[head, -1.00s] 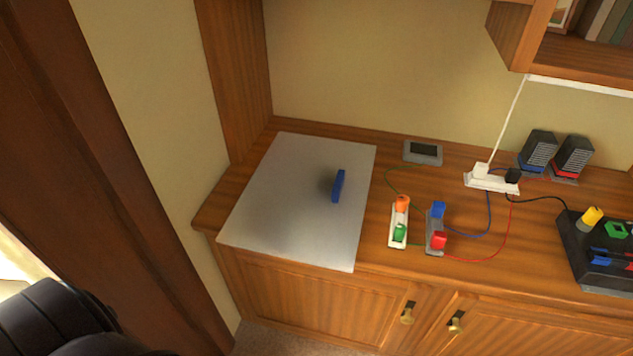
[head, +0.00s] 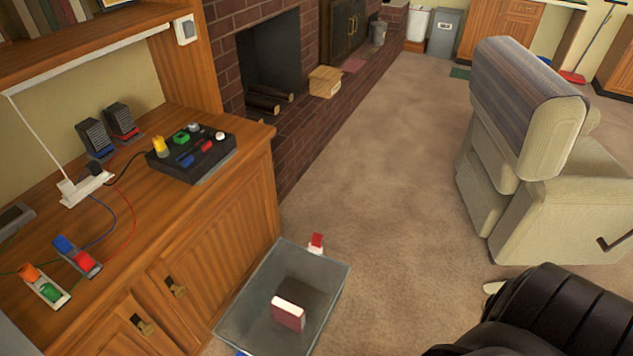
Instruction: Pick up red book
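A dark red book (head: 288,315) with white page edges stands inside a grey open-topped bin (head: 228,312) on the floor at the bottom middle of the head view. Its red cover faces me and its pale page edge shows on top. A smaller red and white object (head: 316,243) is at the far side of the bin; I cannot tell exactly what it is. Neither of my grippers shows. Only a black part of my own body is in view at the bottom right.
A wooden cabinet (head: 222,240) stands left of the bin, with a black control box (head: 192,153), a power strip (head: 85,188) and switches on top. A beige armchair (head: 545,200) stands at the right. Carpet (head: 385,170) between them is clear. A brick hearth (head: 345,85) lies behind.

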